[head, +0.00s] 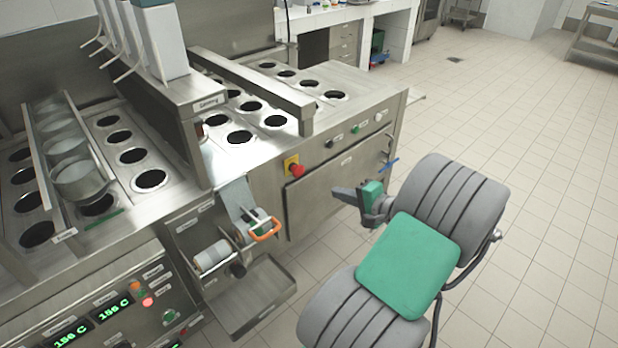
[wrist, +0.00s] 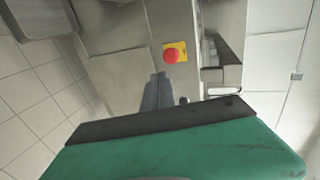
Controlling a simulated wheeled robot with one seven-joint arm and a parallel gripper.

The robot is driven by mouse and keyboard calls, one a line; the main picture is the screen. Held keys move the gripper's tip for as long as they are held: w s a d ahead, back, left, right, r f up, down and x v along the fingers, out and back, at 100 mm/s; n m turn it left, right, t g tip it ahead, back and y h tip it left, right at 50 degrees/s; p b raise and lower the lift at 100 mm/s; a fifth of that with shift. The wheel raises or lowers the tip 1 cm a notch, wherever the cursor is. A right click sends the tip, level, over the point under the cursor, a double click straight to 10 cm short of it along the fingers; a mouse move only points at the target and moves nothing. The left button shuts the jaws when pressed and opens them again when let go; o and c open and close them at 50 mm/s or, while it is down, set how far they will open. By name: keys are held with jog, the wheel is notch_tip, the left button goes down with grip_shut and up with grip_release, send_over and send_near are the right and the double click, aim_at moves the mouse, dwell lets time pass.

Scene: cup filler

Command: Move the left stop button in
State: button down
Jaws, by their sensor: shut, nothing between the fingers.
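The stop button is a red mushroom knob (head: 297,170) on a yellow plate, on the machine's front panel. It stands out from the panel in the head view. In the wrist view the red button (wrist: 171,56) sits on its yellow plate, straight beyond my fingertips. My gripper (head: 337,191) is shut and empty. It points at the machine front, to the right of the button and a little lower, with a gap between. In the wrist view my gripper (wrist: 157,78) shows its closed fingers just below the button, not seen touching it.
The cup filler's steel top (head: 330,75) has rows of round holes. An orange handle (head: 264,231) and a film roll (head: 212,257) stick out left of the button, above a metal tray (head: 252,297). A control panel (head: 115,305) stands lower left. Tiled floor is clear at right.

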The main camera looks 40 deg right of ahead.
aim_at(301, 173)
jog(key=shift+d+r, duration=0.2)
jog(key=shift+r, duration=0.1)
jog(key=x, duration=0.4)
jog(key=p+x, duration=0.1)
jog(key=x, duration=0.3)
jog(key=r+x, duration=0.1)
jog(key=x, duration=0.3)
jog(key=shift+w+a, duration=0.1)
jog(key=shift+w, duration=0.5)
jog(key=shift+w+f+p, duration=0.1)
jog(key=shift+w+p, duration=0.2)
jog(key=shift+w, duration=0.2)
